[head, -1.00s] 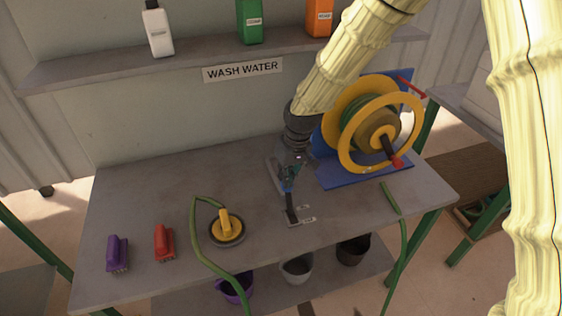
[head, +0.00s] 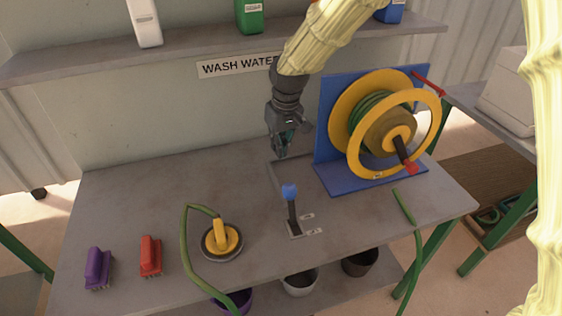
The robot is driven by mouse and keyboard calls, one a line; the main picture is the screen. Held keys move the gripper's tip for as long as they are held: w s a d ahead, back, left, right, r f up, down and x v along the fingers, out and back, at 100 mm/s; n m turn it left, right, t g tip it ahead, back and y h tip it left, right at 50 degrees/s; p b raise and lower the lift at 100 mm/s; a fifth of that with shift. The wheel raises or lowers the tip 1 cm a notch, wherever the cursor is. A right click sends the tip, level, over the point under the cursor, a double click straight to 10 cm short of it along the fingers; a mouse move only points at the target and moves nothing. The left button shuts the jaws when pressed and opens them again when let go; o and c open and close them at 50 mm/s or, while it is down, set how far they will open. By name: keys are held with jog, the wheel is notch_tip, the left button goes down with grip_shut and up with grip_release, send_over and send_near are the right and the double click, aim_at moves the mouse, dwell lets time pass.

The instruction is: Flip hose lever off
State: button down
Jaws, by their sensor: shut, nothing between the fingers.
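The hose lever (head: 291,206) is a dark stick with a blue knob on a small grey base plate on the table. It stands close to upright. Two small white labels (head: 310,223) lie beside its base, too small to read. My gripper (head: 281,152) is shut and empty. In the picture it is above the knob, apart from it, near the back of the table.
The yellow hose reel (head: 385,125) on its blue stand is right of my gripper. A yellow round tool (head: 222,238) with a green hose, a red brush (head: 150,257) and a purple brush (head: 98,268) lie left. Buckets (head: 300,281) stand below. A shelf (head: 190,46) runs behind.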

notch_tip(320, 180, down, 9)
jog(key=s+p, duration=0.2)
jog(key=p, duration=0.1)
jog(key=shift+d, duration=0.45)
jog(key=shift+s+r, duration=0.1)
jog(key=shift+s, duration=0.05)
dwell(0.4)
